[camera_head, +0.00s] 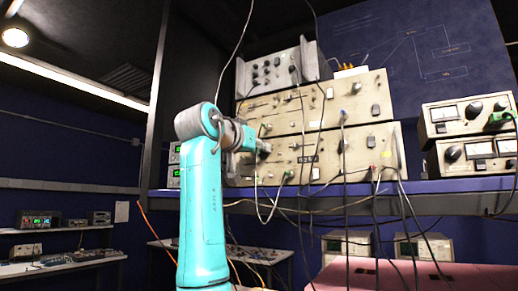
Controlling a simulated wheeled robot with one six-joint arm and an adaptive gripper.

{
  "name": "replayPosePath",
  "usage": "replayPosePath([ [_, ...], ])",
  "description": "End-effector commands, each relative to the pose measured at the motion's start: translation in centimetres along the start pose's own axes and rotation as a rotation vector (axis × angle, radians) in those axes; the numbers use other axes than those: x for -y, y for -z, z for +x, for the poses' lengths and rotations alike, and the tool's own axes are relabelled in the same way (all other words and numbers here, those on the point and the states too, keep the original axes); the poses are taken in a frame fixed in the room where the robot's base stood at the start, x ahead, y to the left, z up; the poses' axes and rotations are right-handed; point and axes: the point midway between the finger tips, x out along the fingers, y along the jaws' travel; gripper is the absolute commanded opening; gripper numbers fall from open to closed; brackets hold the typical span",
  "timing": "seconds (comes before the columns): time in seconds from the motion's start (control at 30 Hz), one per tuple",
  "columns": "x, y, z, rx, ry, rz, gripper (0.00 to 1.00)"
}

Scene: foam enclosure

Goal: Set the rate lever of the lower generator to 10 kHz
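The lower generator (362,160) is a wide beige unit with knobs, sockets and cables on its front. It sits on the dark blue shelf, under a similar upper generator (350,98). My gripper (263,147) is at the left part of the lower generator's front, near its upper edge. My turquoise arm and the gripper cover part of that panel. The fingers are too small and dark to tell whether they are open or touch a control. I cannot pick out the rate lever or read its scale.
Several cables (343,140) hang from the generators across the shelf edge (440,188). A smaller grey instrument (272,72) stands on top of the stack. Two metered units (470,112) are stacked at the right. A pink surface (390,275) lies below the shelf.

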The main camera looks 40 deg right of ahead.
Motion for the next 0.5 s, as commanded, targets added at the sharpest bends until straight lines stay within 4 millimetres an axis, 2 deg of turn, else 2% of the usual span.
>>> replayPosePath([
  [0.03, 0.0, 0.0, 0.0, 0.000, 0.000, 0.000, 0.04],
  [0.07, 0.0, 0.0, 0.0, 0.000, 0.000, 0.000, 0.00],
  [0.33, -0.1, 0.0, 0.0, 0.000, 0.000, 0.000, 0.00],
  [0.5, -1.4, 0.0, 0.0, 0.001, -0.001, 0.003, 0.00],
])
